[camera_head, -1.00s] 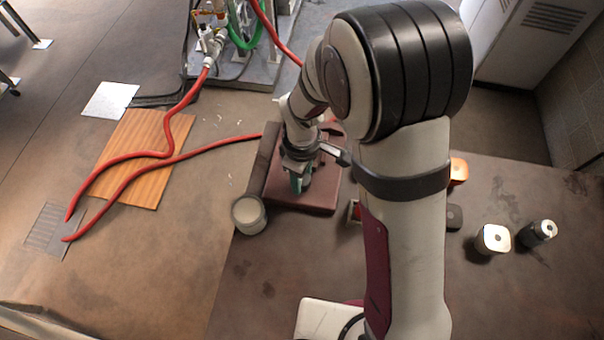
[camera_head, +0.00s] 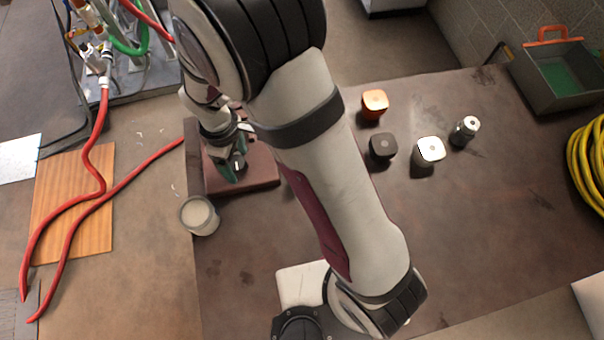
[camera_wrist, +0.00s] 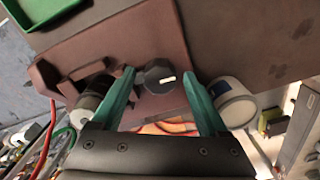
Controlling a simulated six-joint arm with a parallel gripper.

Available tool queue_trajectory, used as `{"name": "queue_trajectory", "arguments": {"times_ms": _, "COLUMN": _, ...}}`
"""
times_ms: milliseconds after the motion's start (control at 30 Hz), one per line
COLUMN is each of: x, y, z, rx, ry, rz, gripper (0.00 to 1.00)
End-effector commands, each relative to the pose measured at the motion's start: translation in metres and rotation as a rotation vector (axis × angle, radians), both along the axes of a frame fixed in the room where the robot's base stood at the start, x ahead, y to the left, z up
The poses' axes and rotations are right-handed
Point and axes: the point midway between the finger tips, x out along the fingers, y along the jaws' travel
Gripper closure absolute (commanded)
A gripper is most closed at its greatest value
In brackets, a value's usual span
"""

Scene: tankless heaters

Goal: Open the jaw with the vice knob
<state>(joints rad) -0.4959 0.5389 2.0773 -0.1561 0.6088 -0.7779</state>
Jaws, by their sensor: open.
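The vice (camera_wrist: 95,42) is a reddish-brown block with raised jaw parts at the left in the wrist view. Its dark round knob (camera_wrist: 160,78), with a white mark, lies between my fingertips. In the head view the vice base (camera_head: 262,172) sits near the table's left edge, partly hidden by my arm. My gripper (camera_wrist: 158,74) is open, with one teal finger on each side of the knob. I cannot tell whether the fingers touch it. In the head view my gripper (camera_head: 237,160) is over the vice, and the knob is hidden.
Orange (camera_head: 375,103), dark (camera_head: 383,147) and white (camera_head: 429,150) blocks and a small canister (camera_head: 465,130) stand right of my arm. A green-lined tray (camera_head: 560,75) and yellow hose (camera_head: 592,160) are far right.

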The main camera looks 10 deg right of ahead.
Motion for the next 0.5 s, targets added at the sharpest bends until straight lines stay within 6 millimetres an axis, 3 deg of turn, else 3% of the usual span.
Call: {"name": "queue_trajectory", "arguments": {"times_ms": 500, "x": -0.0002, "y": 0.0004, "z": 0.0, "rx": 0.0, "ry": 0.0, "rz": -1.348, "gripper": 0.22}}
